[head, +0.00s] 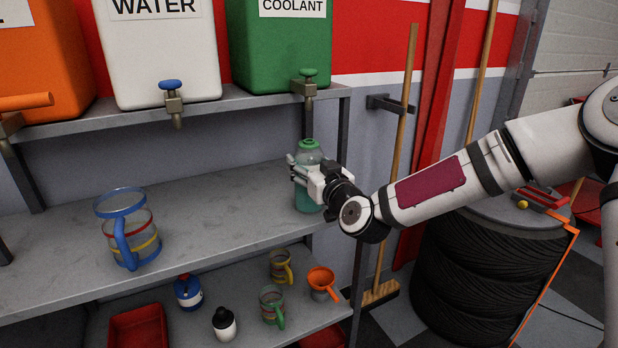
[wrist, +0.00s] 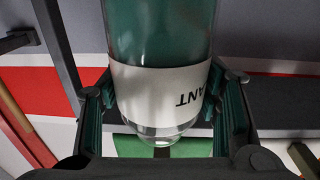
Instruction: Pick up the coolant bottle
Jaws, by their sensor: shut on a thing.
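The coolant bottle (head: 309,150) is clear with green contents and a green cap. It stands upright at the right end of the middle shelf, below the green coolant tank (head: 282,45). My gripper (head: 307,172) is shut on the bottle's middle from the right. In the wrist view the bottle (wrist: 160,50) fills the middle, with a white label ending in "ANT" shown upside down. The fingers of my gripper (wrist: 165,115) lie on both sides of it.
A clear jug with blue rim and handle (head: 125,228) stands left on the middle shelf (head: 215,215). The lower shelf holds several jugs, a funnel (head: 321,281) and small bottles. A tap (head: 306,82) hangs just above the coolant bottle. Stacked tyres (head: 490,275) and a broom (head: 395,160) stand right.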

